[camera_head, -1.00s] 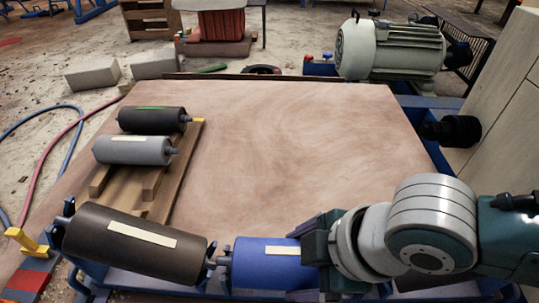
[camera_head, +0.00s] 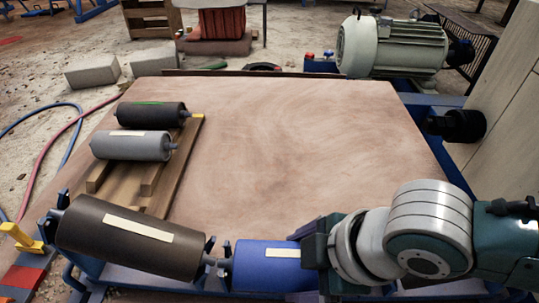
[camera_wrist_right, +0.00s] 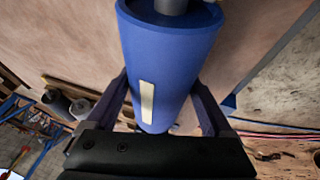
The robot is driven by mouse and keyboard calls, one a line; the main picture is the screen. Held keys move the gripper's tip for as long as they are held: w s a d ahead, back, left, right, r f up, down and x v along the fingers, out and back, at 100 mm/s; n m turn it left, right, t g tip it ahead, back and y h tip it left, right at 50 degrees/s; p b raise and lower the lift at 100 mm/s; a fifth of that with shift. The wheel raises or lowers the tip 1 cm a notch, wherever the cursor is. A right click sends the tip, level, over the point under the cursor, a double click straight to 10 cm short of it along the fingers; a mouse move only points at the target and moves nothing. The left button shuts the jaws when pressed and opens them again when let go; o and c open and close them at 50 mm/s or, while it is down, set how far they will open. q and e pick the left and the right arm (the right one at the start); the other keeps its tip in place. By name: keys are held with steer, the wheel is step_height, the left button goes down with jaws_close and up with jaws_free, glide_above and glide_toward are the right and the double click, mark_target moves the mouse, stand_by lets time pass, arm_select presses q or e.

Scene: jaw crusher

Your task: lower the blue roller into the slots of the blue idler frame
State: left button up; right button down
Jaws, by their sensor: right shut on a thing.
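The blue roller (camera_head: 262,266) lies at the bottom centre of the head view, its right part hidden behind my right gripper. My right gripper (camera_head: 318,256) is shut on it. In the right wrist view the blue roller (camera_wrist_right: 165,70) sits between the two fingers of the right gripper (camera_wrist_right: 168,110), with a pale label strip on its side. The blue idler frame (camera_head: 215,278) shows at the front, with upright brackets at the roller's left end. Whether the shaft sits down in the slots I cannot tell. My left gripper is not in view.
A dark brown roller (camera_head: 130,238) lies in the frame left of the blue one. A black roller (camera_head: 150,114) and a grey roller (camera_head: 132,146) rest on a wooden pallet (camera_head: 178,178). The brown board (camera_head: 290,140) is clear in the middle. A motor (camera_head: 393,46) stands behind.

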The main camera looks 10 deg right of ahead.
steer(key=shift+w+f, duration=0.1)
steer(key=shift+f, duration=0.05)
steer(key=shift+c, duration=0.5)
jaws_free()
steer(key=shift+o, duration=0.5)
steer(key=shift+f, duration=0.1)
steer(key=p+v, duration=0.5)
steer(key=v, duration=0.2)
steer(key=shift+d+r, duration=0.15)
steer(key=shift+r, duration=0.2)
